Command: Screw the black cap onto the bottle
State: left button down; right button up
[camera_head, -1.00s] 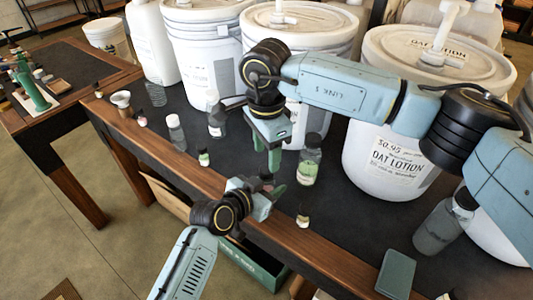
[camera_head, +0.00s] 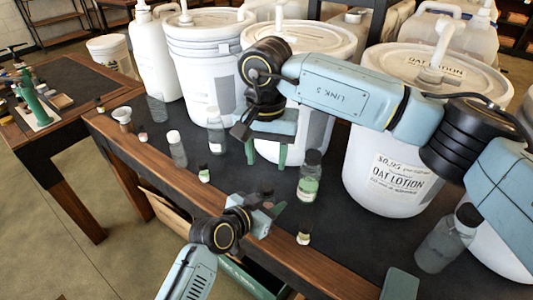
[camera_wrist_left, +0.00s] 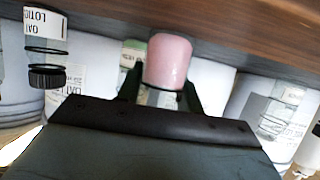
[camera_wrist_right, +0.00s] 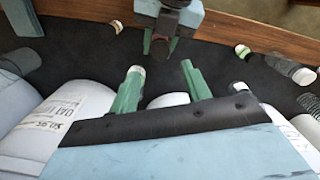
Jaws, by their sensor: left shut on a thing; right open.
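My left gripper (camera_head: 268,208) is shut on a small pink bottle (camera_wrist_left: 168,62), held over the table's front edge. In the right wrist view, my left gripper (camera_wrist_right: 160,38) has a small dark top between its fingers; whether this is the black cap I cannot tell. My right gripper (camera_head: 266,155) points down, open and apparently empty, above and behind the left one. Its spread fingers (camera_wrist_right: 162,75) face the left gripper, with a gap between.
Large white buckets (camera_head: 395,135) stand along the back. Several small bottles, such as a white-capped one (camera_head: 176,148), stand at left. A small vial (camera_head: 304,235) stands near the front edge. A dark-capped bottle (camera_head: 440,242) stands at right, beyond a teal block (camera_head: 399,284).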

aim_at(267, 186)
jog(key=shift+f, duration=4.05)
jog(key=c, duration=1)
jog(key=m, duration=0.4)
jog(key=shift+m, duration=0.4)
jog(key=m, duration=0.5)
